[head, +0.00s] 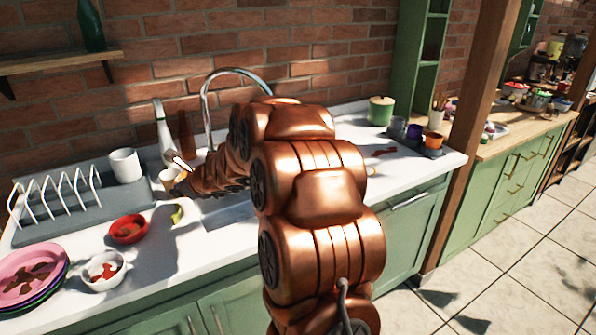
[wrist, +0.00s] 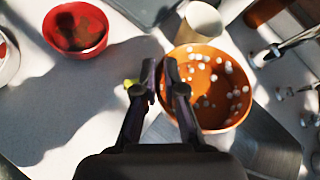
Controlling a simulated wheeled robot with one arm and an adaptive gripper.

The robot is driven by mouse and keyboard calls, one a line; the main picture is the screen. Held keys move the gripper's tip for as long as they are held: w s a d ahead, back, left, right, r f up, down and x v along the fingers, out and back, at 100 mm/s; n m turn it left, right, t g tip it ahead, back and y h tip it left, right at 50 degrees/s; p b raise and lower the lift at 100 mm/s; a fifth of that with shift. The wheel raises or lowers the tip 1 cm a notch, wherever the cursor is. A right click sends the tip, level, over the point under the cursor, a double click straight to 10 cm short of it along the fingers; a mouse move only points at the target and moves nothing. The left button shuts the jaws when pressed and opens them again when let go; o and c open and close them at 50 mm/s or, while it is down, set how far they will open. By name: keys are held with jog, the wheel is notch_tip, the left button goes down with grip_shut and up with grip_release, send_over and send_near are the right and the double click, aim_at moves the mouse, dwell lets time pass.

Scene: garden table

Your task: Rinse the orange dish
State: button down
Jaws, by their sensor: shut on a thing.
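In the wrist view the orange dish (wrist: 208,112) is a round bowl with several white spots inside it. My gripper (wrist: 161,68) is at its left rim, with the fingers close together and shut on that rim. The dish is by the edge of the steel sink (wrist: 272,145); its height over the counter is hard to tell. In the head view the curved tap (head: 204,95) rises behind my arm. My arm hides the dish there and much of the sink (head: 232,213).
A red bowl (head: 128,229) and a white bowl (head: 104,271) stand left of the sink, near a green-yellow piece (head: 177,214). A tan cup (wrist: 200,22) stands close behind the dish. A dish rack (head: 60,215) and pink plate (head: 30,268) are further left.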

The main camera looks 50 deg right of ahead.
jog(key=s+d+f+n+g+h+p, duration=0.1)
jog(key=s+d+f+p, duration=0.2)
jog(key=d, duration=0.8)
jog(key=s+d+f+n+g+h+p, duration=0.1)
jog(key=s+d+n+h+p, duration=0.1)
jog(key=s+d, duration=0.65)
jog(key=s+d+f+n+g+h+p, duration=0.1)
jog(key=d+f+p, duration=0.15)
jog(key=d, duration=1.15)
jog(key=w+a+f+b, duration=0.2)
jog(key=w+a+b, duration=0.1)
jog(key=a, duration=0.4)
jog(key=shift+w+a+f, duration=0.15)
jog(key=shift+w+f, duration=0.05)
jog(key=shift+w, duration=0.4)
